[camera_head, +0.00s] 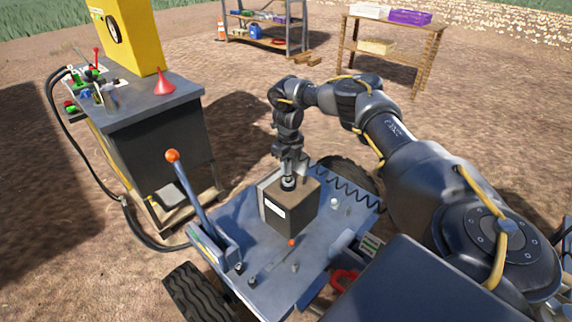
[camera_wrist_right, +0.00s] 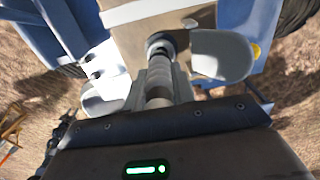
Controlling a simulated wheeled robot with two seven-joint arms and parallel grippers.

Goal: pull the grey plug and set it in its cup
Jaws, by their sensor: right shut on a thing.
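My right gripper (camera_head: 289,170) points straight down over the top of a brown box (camera_head: 300,210) on the blue machine deck. It is shut on the grey plug, a ribbed grey cylinder that shows between the fingers in the right wrist view (camera_wrist_right: 159,78). The plug's far end meets a dark round collar (camera_head: 288,184) on the box top. I cannot tell whether the plug is still seated in it. I cannot make out the plug's cup for certain. My left gripper is out of view.
An orange-knobbed lever (camera_head: 173,156) rises left of the box. A black coiled cord (camera_head: 347,190) runs behind it. A grey-topped bench (camera_head: 150,103) with a red funnel (camera_head: 164,84) stands at left. Small knobs and a red handle (camera_head: 344,280) lie in front.

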